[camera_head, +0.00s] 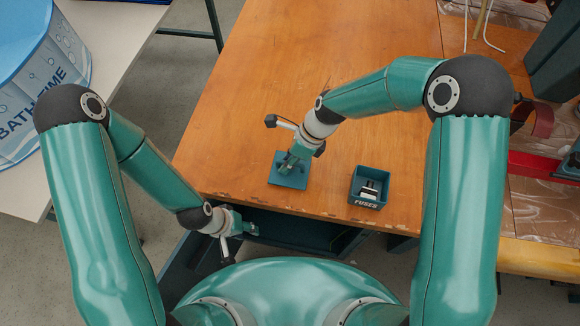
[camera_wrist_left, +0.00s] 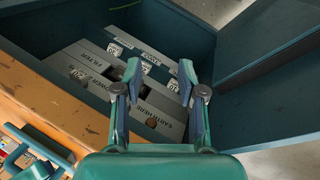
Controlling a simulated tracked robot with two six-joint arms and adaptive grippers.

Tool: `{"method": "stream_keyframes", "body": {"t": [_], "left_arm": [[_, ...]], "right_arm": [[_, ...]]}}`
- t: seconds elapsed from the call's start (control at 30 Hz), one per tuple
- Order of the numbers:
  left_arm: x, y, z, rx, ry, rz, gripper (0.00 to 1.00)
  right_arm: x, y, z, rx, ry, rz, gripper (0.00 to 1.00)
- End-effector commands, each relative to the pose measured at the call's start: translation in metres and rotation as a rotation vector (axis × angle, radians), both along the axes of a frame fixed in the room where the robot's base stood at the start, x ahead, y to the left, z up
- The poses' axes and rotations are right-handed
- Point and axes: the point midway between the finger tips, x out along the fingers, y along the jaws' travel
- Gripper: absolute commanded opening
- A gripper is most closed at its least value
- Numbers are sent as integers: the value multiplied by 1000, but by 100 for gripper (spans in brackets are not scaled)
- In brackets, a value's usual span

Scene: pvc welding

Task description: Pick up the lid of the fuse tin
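The fuse tin (camera_head: 368,203) is a small dark teal open box marked FUSES, standing on the wooden table near its front edge. Small pale and dark pieces lie in it. A flat teal square, which looks like its lid (camera_head: 298,181), lies on the table to the left of the tin. My right gripper (camera_head: 288,166) is pointed down over the lid and hides part of it. Whether its fingers are shut or touch the lid cannot be told. My left gripper (camera_head: 252,229) is off the table's front edge; in the left wrist view (camera_wrist_left: 155,90) its fingers are apart and empty.
Below the table's front edge is an open dark drawer or box (camera_head: 290,229); the left wrist view shows grey labelled pieces (camera_wrist_left: 150,97) in it. A blue-and-white BATH TIME tub (camera_head: 40,95) stands on a white table at left. The wooden tabletop (camera_head: 270,60) behind is clear.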

Motion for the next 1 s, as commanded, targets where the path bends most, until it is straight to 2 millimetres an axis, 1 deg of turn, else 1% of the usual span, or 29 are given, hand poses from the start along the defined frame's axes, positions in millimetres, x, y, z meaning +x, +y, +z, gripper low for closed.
{"method": "stream_keyframes", "body": {"t": [0.2, 0.27, 0.3, 0.33, 0.77, 0.87, 1.0], "left_arm": [[0, 0, 0, 0, 0, 0, 40], [0, 0, 0, 0, 0, 0, 40], [0, 0, 0, 0, 0, 0, 40], [0, 0, 0, 0, 0, 0, 40], [0, 0, 0, 0, 0, 0, 40], [0, 0, -1, 0, 0, 0, 40], [0, 0, -2, 0, 0, 0, 40]], "right_arm": [[0, 0, -1, 0, -1, 0, 18], [0, 0, -1, 0, -1, 0, 8], [0, 0, -1, 0, -1, 0, 2], [0, 0, -1, 0, -1, 0, 0], [0, 1, 1, 1, -1, 0, 0], [1, 1, 5, 1, -3, 1, 0], [1, 1, 16, 1, -4, 0, 0]]}}
